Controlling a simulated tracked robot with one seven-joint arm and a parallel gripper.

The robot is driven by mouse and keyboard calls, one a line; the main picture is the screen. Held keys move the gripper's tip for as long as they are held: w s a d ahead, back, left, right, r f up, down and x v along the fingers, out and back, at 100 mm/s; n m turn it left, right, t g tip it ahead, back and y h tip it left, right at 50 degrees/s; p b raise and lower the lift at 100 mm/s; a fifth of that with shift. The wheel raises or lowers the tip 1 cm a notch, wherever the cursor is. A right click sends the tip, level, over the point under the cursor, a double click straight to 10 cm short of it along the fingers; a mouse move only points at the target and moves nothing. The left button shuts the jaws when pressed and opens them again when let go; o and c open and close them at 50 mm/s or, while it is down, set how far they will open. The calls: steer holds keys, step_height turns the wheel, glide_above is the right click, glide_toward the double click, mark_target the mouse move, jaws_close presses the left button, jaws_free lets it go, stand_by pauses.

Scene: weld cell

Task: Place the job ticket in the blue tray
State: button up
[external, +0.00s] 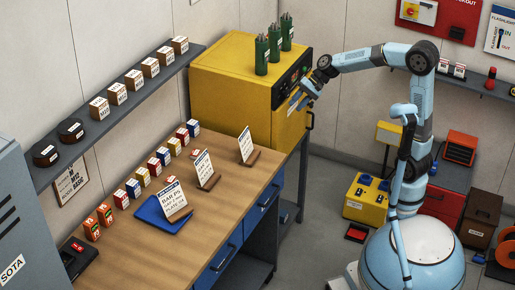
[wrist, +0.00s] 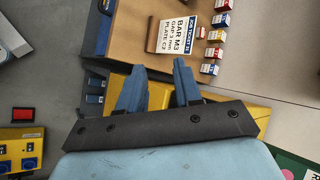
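Several white printed job tickets stand on the wooden bench (external: 225,200). One ticket (external: 173,199) leans at the blue tray (external: 150,212); I cannot tell whether it rests in the tray or in a holder beside it. Two more, a middle ticket (external: 203,168) and a far ticket (external: 245,145), stand in brown wooden holders to the right. A ticket reading "BAR M3" (wrist: 180,36) shows beyond my fingers in the wrist view. My gripper (wrist: 159,64) is open and empty. In the external view my gripper (external: 299,101) is beside the yellow cabinet's front, away from the tickets.
Small coloured boxes (external: 154,165) line the bench behind the tickets. A wall shelf (external: 120,115) with cartons overhangs its back. The yellow cabinet (external: 225,80) carries green bottles (external: 274,45). The bench's front right surface is clear. A yellow unit (external: 365,200) stands on the floor.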

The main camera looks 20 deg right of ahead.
steer(key=s+d+r+n+t+h, duration=0.1)
steer(key=d+t+h, duration=0.1)
steer(key=d, duration=1)
steer(key=s+d+r+n+t+h, duration=0.1)
steer(key=s+d+t+h, duration=0.15)
steer(key=d, duration=1.05)
steer(key=s+d+t+h, duration=0.1)
steer(key=s+d, duration=0.3)
steer(key=d, duration=0.4)
steer(key=s+d+f+t+h, duration=0.1)
steer(key=s+d+h, duration=0.2)
steer(key=d, duration=0.5)
steer(key=shift+s+d, duration=0.3)
steer(key=shift+s, duration=0.2)
